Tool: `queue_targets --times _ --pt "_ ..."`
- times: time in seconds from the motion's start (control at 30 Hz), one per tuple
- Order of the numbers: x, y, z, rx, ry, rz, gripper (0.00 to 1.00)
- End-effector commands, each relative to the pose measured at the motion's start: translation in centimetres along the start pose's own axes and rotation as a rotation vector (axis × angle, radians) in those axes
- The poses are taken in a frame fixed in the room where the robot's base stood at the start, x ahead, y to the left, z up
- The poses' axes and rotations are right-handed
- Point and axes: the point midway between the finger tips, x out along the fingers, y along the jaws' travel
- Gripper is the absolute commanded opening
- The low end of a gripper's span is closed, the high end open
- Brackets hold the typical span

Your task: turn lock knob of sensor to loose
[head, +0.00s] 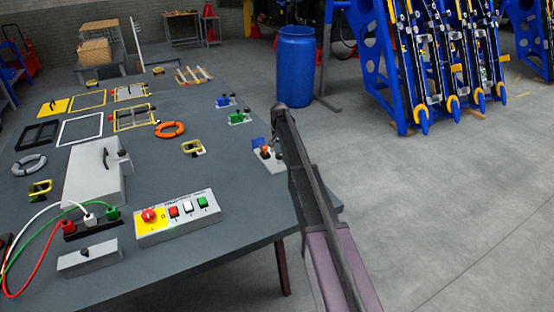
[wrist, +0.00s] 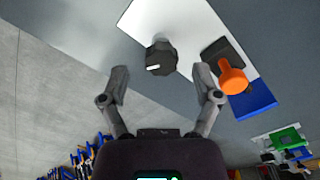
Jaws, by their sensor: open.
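The black lock knob (wrist: 161,57) with a white mark sits on a white plate (wrist: 190,22) in the wrist view. My gripper (wrist: 161,72) is open, with one finger to each side of the knob and apart from it. Nothing is between the fingertips except the knob's near edge in the picture. An orange cylinder, likely the sensor (wrist: 233,79), sits in a dark holder beside the plate's blue block (wrist: 251,101). In the head view the plate (head: 270,163) lies at the table's right edge, partly hidden by my arm.
Green and blue connector fixtures (head: 240,117) stand farther back on the grey table (head: 220,160). A button box (head: 178,217) and a grey enclosure (head: 95,180) are at the left. A blue barrel (head: 295,65) stands on the floor beyond the table.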

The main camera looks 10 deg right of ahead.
Motion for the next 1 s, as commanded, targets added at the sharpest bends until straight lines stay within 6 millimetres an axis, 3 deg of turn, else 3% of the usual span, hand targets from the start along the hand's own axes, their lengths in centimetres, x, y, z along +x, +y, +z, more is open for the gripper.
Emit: queue_targets --times 0.2,0.7,0.77,0.9,1.0 --pt "1.4 0.0 0.0 0.0 0.0 0.0 0.81" --pt "1.7 -0.1 0.0 -0.001 0.0 0.0 0.81" --pt "1.7 -0.1 0.0 -0.001 0.0 0.0 0.66" --pt "1.7 -0.1 0.0 -0.001 0.0 0.0 0.25" --pt "1.7 0.0 0.0 -0.001 0.0 0.001 0.0"
